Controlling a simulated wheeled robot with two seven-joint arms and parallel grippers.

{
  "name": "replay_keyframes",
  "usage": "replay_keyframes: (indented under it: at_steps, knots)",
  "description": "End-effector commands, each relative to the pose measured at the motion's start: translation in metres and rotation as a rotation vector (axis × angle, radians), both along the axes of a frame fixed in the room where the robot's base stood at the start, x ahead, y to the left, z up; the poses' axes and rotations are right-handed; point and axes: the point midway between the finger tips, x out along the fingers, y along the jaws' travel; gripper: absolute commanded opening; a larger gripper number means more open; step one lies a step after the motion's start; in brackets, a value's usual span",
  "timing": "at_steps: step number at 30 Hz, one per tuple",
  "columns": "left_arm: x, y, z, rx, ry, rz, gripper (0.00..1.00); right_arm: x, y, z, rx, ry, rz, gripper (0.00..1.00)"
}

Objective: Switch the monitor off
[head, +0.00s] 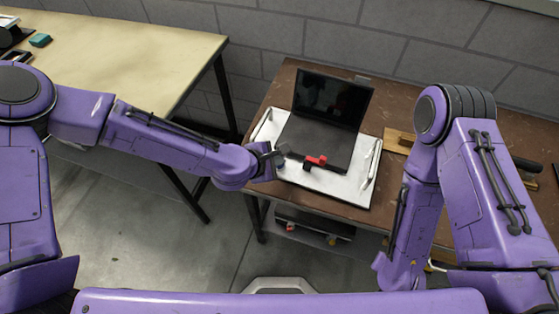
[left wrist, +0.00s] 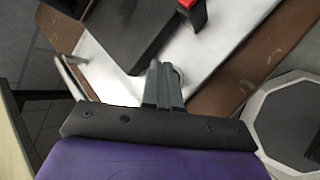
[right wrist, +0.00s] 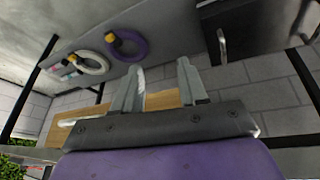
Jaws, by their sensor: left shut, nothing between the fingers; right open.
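The monitor (head: 332,98) is a dark, laptop-like screen standing tilted at the back of a black base (head: 305,141). A red and black part (head: 316,160) sits at the front edge of the base. My left gripper (head: 279,156) is shut and empty, just left of that part and over the left front of the white tray. In the left wrist view its fingers (left wrist: 162,70) are together near the corner of the black base (left wrist: 122,32), and the red part (left wrist: 188,4) shows at the top edge. My right gripper (right wrist: 158,66) is open and empty, away from the monitor.
The monitor lies on a white tray (head: 350,190) with handles, on a brown table (head: 282,93). A wooden block (head: 398,141) is right of the tray. A pale table (head: 130,60) stands at the left. Rings (right wrist: 128,46) hang in the right wrist view.

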Motion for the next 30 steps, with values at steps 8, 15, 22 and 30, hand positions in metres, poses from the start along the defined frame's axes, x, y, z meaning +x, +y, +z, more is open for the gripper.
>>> replay_keyframes:
  at_steps: [8, 15, 22, 30]
  knots:
    - [0.000, 0.000, 0.003, -0.001, 0.000, -0.001, 0.00, 0.000, 0.000, 0.003, 0.000, 0.000, 0.000, 0.43]
    - [0.000, 0.000, 0.032, -0.001, -0.001, 0.000, 0.00, 0.000, 0.000, 0.029, 0.000, 0.000, 0.000, 0.43]
    - [0.000, 0.000, 0.059, -0.001, 0.000, -0.001, 0.00, 0.000, 0.000, 0.054, 0.000, 0.000, 0.000, 0.43]
    - [0.000, 0.000, 0.061, -0.001, 0.000, -0.001, 0.00, 0.000, 0.000, 0.054, 0.000, 0.000, 0.000, 0.43]
